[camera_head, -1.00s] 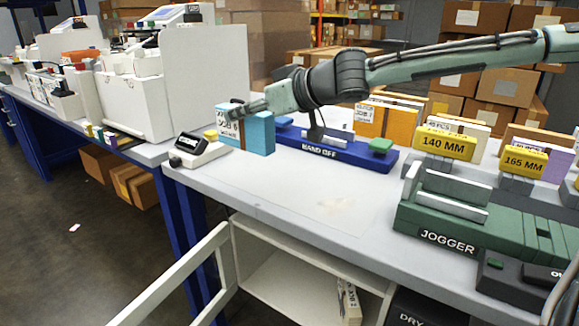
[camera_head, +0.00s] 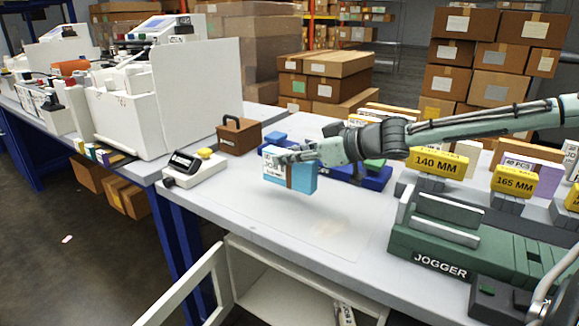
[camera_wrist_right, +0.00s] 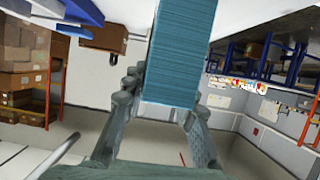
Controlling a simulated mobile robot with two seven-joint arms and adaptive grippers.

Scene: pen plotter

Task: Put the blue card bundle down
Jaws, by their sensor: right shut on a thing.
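The blue card bundle (camera_head: 304,180) has a white printed label on its left face and a brown band around it. My right gripper (camera_head: 285,158) is shut on it and holds it upright, apparently a little above the grey table (camera_head: 260,217). In the right wrist view the bundle (camera_wrist_right: 180,55) sits between the two fingers of the gripper (camera_wrist_right: 163,108), its blue layered edges facing the camera. The blue hand-off stand (camera_head: 376,182) is behind the bundle, partly hidden by my right arm. My left gripper is not in view.
A small scale (camera_head: 194,168) with a yellow piece stands at left. A brown handled block (camera_head: 239,137) stands behind it. The green jogger (camera_head: 440,240) and yellow 140 MM sign (camera_head: 440,163) are at right. The table front between scale and jogger is clear.

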